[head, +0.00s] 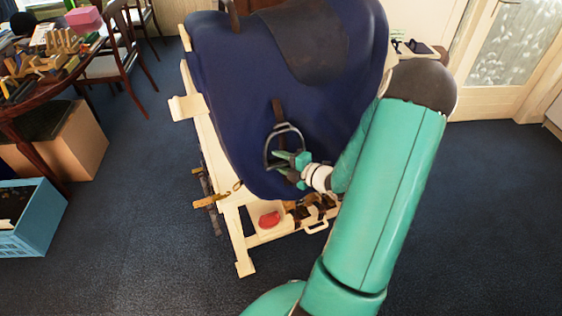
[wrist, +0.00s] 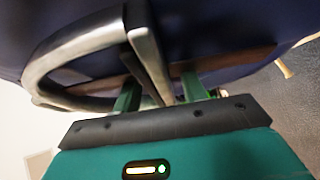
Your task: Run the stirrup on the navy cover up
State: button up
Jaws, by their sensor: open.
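The navy cover (head: 228,75) is draped over a cream wooden stand, with a dark saddle (head: 310,45) on top. A metal stirrup (head: 270,146) hangs on a short brown leather (head: 277,108) against the cover's side. My gripper (head: 288,163) is at the stirrup's lower right, its green fingers open. In the wrist view the stirrup (wrist: 62,57) fills the upper left, and one of its bars passes in front of the open fingers (wrist: 160,92). I cannot tell whether the fingers touch it. The brown strap (wrist: 235,58) shows behind, against the navy cloth.
The cream stand (head: 243,262) has a lower shelf with a red item (head: 269,219) and brushes. A round table (head: 60,82) with wooden pieces, a chair (head: 120,62) and a blue crate (head: 40,235) are at left. Carpet is clear at right.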

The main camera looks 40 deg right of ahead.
jog(key=shift+s, duration=0.1)
jog(key=v, duration=1.3)
jog(key=shift+s, duration=0.3)
jog(key=shift+d+r, duration=0.1)
jog(key=w+a+r+n+g+y, duration=0.15)
jog(key=a+r+n+g, duration=0.4)
jog(key=a+n, duration=0.7)
jog(key=w+a+r+n+g+y, duration=0.1)
jog(key=a+r+n+g+y, duration=0.4)
jog(key=a+n, duration=0.8)
jog(key=s+a+r+n+h, duration=0.2)
jog(key=r+n+h, duration=0.2)
jog(key=n, duration=1)
jog(key=s+a+r+n+h, duration=0.2)
jog(key=r+n+h, duration=0.3)
jog(key=n, duration=0.8)
jog(key=shift+s+a+r+n+t, duration=0.25)
jog(key=shift+s+r+n+t, duration=0.1)
jog(key=shift+r, duration=0.6)
jog(key=shift+h, duration=0.25)
